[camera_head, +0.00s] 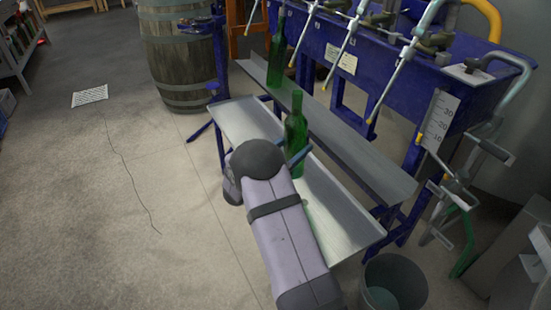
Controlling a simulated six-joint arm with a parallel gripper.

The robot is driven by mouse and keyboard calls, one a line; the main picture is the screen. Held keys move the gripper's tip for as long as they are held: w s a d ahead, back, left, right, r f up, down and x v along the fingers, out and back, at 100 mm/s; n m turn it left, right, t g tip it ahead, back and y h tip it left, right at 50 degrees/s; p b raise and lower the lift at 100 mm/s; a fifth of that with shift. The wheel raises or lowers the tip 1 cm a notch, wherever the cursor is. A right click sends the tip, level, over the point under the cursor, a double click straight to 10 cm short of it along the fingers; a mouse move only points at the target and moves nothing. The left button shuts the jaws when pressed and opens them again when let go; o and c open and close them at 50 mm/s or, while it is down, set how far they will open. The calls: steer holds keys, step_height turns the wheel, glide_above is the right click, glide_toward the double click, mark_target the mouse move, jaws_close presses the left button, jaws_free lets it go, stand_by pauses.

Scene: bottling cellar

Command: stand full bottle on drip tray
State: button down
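A green bottle (296,132) stands upright just beyond the end of my arm, in front of the pale lower tray or over it; its base is partly hidden. My gripper (297,158) is at this bottle's lower part, with blue finger parts showing beside it. My own wrist hides most of the gripper, so I cannot tell whether it grips the bottle. A second green bottle (276,62) stands upright further back, by the darker upper shelf (345,145). The pale lower tray (345,215) runs diagonally below that shelf. I cannot tell which of the two is the drip tray.
The blue filling machine (390,75) with several spouts hanging forward stands behind the shelf. A grey bucket (395,283) stands at the tray's near right end. A wooden barrel (178,55) is at the back left.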

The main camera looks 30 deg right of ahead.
steer(key=shift+w+f+b, duration=0.15)
steer(key=shift+f+b, duration=0.55)
steer(key=shift+f, duration=2.35)
steer(key=shift+f+b, duration=0.45)
steer(key=shift+f, duration=1.45)
steer(key=c, duration=0.6)
jaws_free()
steer(key=shift+f, duration=0.2)
steer(key=shift+c, duration=0.2)
steer(key=shift+a, duration=0.1)
